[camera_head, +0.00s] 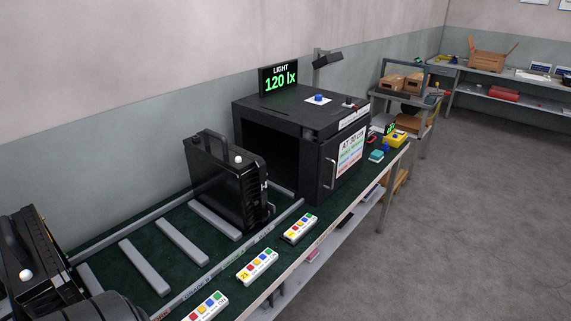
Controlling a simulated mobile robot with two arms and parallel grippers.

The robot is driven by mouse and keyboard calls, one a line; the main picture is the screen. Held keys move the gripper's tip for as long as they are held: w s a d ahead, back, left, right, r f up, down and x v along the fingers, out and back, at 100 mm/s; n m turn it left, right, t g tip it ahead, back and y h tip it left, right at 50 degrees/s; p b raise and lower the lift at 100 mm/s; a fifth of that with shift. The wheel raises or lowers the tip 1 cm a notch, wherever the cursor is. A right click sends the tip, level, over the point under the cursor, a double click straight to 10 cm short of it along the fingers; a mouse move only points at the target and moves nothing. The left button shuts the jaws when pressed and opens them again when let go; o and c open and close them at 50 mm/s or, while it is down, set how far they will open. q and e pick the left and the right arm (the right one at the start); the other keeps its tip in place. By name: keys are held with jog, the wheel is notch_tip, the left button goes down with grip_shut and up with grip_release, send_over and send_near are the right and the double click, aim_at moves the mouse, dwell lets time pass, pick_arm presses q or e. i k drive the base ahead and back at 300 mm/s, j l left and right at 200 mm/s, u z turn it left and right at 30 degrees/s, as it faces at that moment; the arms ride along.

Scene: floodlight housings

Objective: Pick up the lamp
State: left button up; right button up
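Two black floodlight housings that look like the lamps stand upright on the green bench top. One lamp (226,183) stands mid-bench on the rails, just left of the black test box, with a handle and a white knob on top. The second lamp (42,262) is at the lower left, also with a handle and white knob, and is cut off by the picture edge. A dark rounded part at the bottom left, probably my arm, hides some of its lower front. Neither of my grippers shows.
The black test box (262,113) has an open left side, a door with a handle, and a display (278,79) reading 120 lx. Grey bars (183,241) cross the bench. Several button strips, including one strip (257,266), lie along the front edge. The floor (460,220) at right is clear.

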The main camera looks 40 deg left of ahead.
aim_at(230, 180)
jog(key=i+u, duration=0.2)
jog(key=i, duration=0.2)
jog(key=i+l+u, duration=0.25)
jog(key=i, duration=0.15)
jog(key=i+l+u, duration=0.2)
jog(key=i, duration=0.15)
jog(key=i+j, duration=0.05)
